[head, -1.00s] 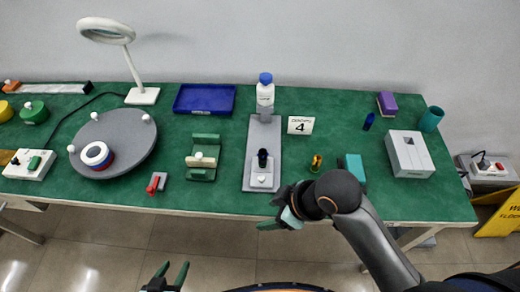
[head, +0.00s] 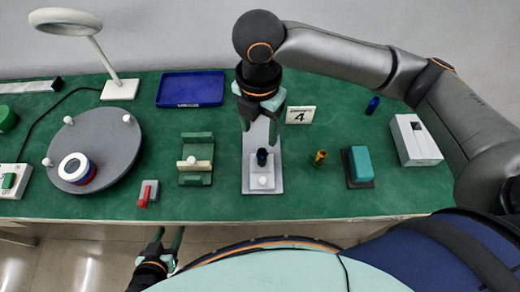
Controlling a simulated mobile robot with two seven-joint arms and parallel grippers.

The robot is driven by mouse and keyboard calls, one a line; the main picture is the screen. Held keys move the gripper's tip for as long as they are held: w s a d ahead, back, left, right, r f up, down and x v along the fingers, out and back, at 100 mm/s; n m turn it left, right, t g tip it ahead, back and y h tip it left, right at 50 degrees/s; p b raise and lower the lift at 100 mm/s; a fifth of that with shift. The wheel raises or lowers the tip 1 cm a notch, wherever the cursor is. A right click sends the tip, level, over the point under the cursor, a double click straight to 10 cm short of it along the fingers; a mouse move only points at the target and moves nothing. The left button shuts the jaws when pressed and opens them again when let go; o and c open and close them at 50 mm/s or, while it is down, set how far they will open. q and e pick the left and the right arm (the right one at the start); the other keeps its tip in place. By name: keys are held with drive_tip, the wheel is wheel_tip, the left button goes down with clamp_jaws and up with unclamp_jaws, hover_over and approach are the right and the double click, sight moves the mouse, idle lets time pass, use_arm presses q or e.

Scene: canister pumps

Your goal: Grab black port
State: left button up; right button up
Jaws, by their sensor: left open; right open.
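The black port (head: 262,155) is a small dark upright piece on a pale block (head: 262,181) at the near end of the grey plate (head: 249,168). My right gripper (head: 259,133) reaches in over the far part of the plate. My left gripper (head: 168,239) is open and empty in front of the table's near edge. The white bottle with the blue cap is hidden behind my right gripper.
A number 4 card (head: 300,115) stands right of the plate. A brass-coloured piece (head: 320,158) and a teal block (head: 360,163) stand further right. A green cradle (head: 196,160) and a round grey turntable (head: 112,136) lie left. A blue tray (head: 190,89) lies behind.

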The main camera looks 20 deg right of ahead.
sight(262, 152)
wheel_tip(262, 152, down, 6)
drive_tip(key=shift+s+f, duration=0.1)
drive_tip(key=shift+f, duration=0.1)
drive_tip(key=shift+d+f+b, duration=0.2)
drive_tip(key=shift+f, duration=1.15)
drive_tip(key=shift+d+f+b, duration=0.15)
drive_tip(key=shift+f+b, duration=0.05)
drive_tip(key=shift+f, duration=1.15)
drive_tip(key=shift+c, duration=0.3)
clamp_jaws()
